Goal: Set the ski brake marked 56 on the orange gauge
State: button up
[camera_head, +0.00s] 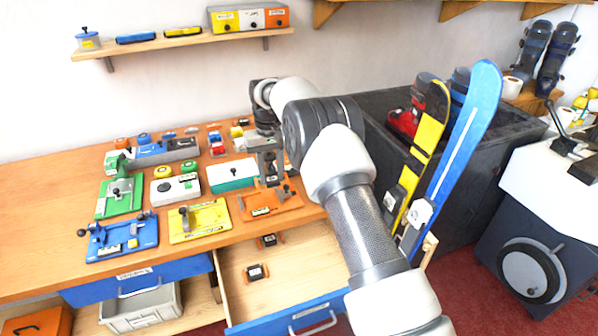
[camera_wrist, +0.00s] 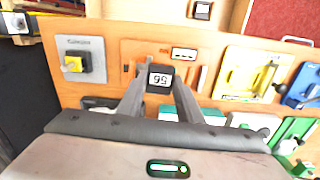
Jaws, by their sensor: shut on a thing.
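The orange gauge (camera_head: 262,208) lies flat at the front right of the bench. It shows in the wrist view too, as an orange plate (camera_wrist: 137,48) with a small white label. My gripper (camera_head: 272,182) points down at the gauge. In the wrist view my gripper (camera_wrist: 160,82) is shut on a small dark ski brake (camera_wrist: 160,70) whose white label reads 56, upside down in the picture. The ski brake is over the gauge plate; I cannot tell whether it touches it. In the head view it is mostly hidden by the fingers.
The yellow gauge (camera_head: 200,222) and blue gauge (camera_head: 120,240) lie to the left. A white and green box (camera_head: 232,174) stands behind. The open drawer (camera_head: 300,275) below holds two dark blocks with orange ends (camera_head: 257,272). Skis (camera_head: 465,135) stand to the right.

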jog(key=p, duration=0.2)
send_over(260, 200)
jog(key=shift+n, duration=0.3)
jog(key=shift+a+f+b, duration=0.1)
jog(key=shift+f+b, duration=1.45)
jog(key=shift+f, duration=1.8)
jog(key=shift+f+b, duration=0.65)
jog(key=shift+b, duration=0.15)
jog(key=o, duration=1.2)
jog(key=shift+c, duration=1.4)
